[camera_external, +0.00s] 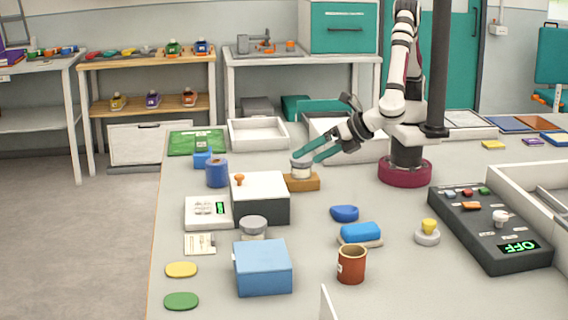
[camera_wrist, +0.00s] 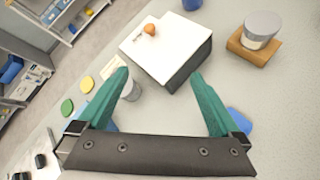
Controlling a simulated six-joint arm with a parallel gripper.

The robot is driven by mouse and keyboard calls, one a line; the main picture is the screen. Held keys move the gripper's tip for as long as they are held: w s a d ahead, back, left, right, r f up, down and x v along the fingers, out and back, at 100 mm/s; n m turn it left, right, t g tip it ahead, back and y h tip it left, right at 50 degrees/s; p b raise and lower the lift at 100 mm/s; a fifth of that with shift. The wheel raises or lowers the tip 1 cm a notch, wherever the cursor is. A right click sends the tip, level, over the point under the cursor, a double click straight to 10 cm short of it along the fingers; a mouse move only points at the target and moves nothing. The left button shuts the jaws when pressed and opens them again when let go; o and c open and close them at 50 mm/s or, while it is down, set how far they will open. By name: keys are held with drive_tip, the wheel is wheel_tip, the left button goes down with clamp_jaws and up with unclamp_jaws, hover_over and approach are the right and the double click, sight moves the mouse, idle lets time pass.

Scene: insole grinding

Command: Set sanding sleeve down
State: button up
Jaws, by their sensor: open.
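What looks like the sanding sleeve, a short pale cylinder with a grey top (camera_external: 300,170), stands upright on a small wooden block (camera_external: 302,183). In the wrist view the cylinder (camera_wrist: 262,27) and block (camera_wrist: 247,49) are at the upper right, outside my fingers. My gripper (camera_wrist: 160,73) is open and empty, its two teal fingers spread wide. In the external view my gripper (camera_external: 305,158) is just above and beside the cylinder. A similar grey-topped cylinder (camera_external: 253,226) stands farther forward, and shows beside the left finger in the wrist view (camera_wrist: 132,91).
A white-topped box (camera_external: 262,188) with an orange knob stands left of the block, with a blue cylinder (camera_external: 217,173) behind it. A blue box (camera_external: 262,267), a red-brown cup (camera_external: 351,265) and a control panel (camera_external: 490,228) reading OFF are nearer. Bare table lies right of the block.

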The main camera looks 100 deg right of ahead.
drive_tip(key=s+d+r+m+g, duration=0.2)
drive_tip(key=s+d+m+g, duration=0.2)
drive_tip(key=d+m, duration=0.55)
drive_tip(key=s+d+r+m+g, duration=0.35)
drive_tip(key=s+d+m, duration=0.2)
drive_tip(key=d, duration=0.65)
drive_tip(key=s+m+g+y, duration=0.2)
drive_tip(key=s+m+y, duration=0.5)
drive_tip(key=s+m, duration=0.5)
drive_tip(key=m, duration=0.3)
drive_tip(key=shift+a, duration=0.15)
